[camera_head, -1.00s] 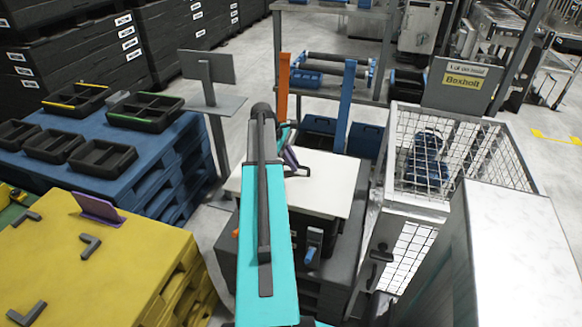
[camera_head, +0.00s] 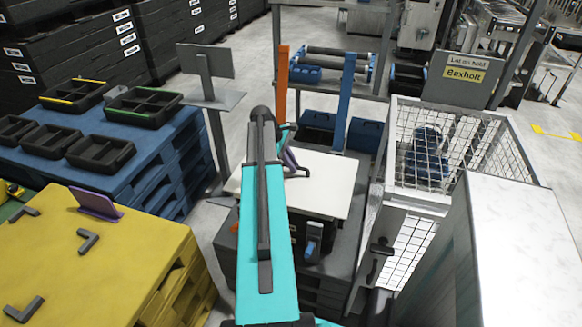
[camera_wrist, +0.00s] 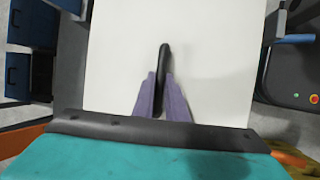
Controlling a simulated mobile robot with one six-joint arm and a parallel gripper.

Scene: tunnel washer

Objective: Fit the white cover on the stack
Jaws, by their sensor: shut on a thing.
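The white cover (camera_head: 325,185) is a flat light panel with a black bar handle (camera_wrist: 163,62) on top. It lies level over the dark stack (camera_head: 312,258), in the middle of the head view. My arm hides its left part. My gripper (camera_head: 291,160) has purple fingers, closed on the handle from both sides, as the wrist view also shows (camera_wrist: 162,82). The stack shows as a black box with a blue-grey latch on its front, below the cover. Whether the cover touches the stack or hovers just above it, I cannot tell.
An orange post (camera_head: 283,80) and a blue post (camera_head: 344,102) stand behind the cover. A wire cage (camera_head: 450,140) and a grey cabinet (camera_head: 520,230) are close on the right. A yellow pallet (camera_head: 90,260) and a blue pallet (camera_head: 165,150) stand on the left.

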